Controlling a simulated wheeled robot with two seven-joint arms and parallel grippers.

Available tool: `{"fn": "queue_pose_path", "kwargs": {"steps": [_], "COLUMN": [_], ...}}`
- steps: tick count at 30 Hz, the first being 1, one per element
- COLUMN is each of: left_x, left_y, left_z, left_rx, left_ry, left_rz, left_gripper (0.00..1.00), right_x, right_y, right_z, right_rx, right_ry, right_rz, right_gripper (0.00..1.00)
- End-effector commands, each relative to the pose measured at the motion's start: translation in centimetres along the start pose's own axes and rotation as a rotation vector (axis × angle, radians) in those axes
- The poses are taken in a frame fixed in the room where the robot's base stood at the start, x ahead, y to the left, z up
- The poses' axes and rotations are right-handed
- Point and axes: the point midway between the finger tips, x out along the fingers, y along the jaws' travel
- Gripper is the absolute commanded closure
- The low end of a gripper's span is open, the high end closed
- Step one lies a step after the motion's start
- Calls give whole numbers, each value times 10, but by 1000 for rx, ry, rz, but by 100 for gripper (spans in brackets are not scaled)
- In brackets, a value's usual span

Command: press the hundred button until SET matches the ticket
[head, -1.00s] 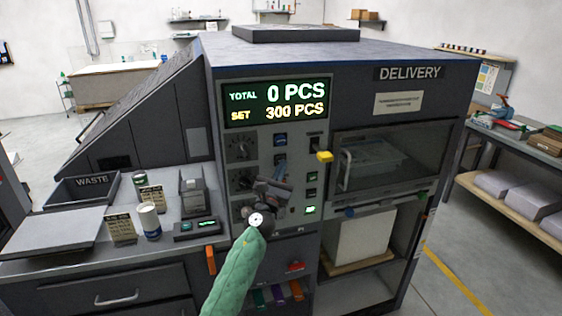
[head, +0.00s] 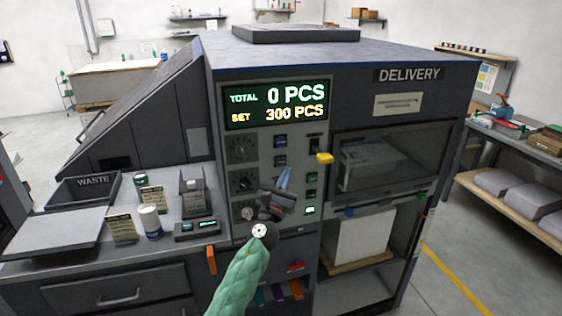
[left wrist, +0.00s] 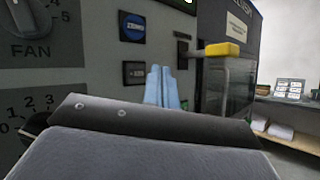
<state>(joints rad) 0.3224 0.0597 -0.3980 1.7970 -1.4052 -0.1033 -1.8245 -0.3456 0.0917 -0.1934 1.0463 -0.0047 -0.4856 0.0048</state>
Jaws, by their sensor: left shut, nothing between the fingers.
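The lit display (head: 277,104) on the machine reads TOTAL 0 PCS and SET 300 PCS. Cards stand on the bench, one in front (head: 122,228); I cannot read a ticket number. My right gripper is not in view.
A yellow-ended lever (head: 324,158) sticks out right of the buttons. Dials (head: 240,149) line the panel's left. A glazed delivery door (head: 390,160) is farther right.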

Motion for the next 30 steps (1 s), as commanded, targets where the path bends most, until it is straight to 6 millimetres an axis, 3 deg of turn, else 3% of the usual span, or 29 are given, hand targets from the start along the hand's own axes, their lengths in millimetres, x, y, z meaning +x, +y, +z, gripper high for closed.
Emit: {"fn": "queue_pose_path", "kwargs": {"steps": [9, 25, 30], "left_x": [-15, -16, -24], "left_y": [-11, -11, -10], "left_z": [11, 11, -5], "left_rx": [0, -1, -56], "left_ry": [0, 0, 28], "left_rz": [0, 0, 13], "left_gripper": [100, 100, 100], "right_x": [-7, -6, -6], "right_y": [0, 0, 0], "right_z": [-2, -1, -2], "right_rx": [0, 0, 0], "right_ry": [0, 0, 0], "right_rz": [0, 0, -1], "right_gripper": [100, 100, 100]}}
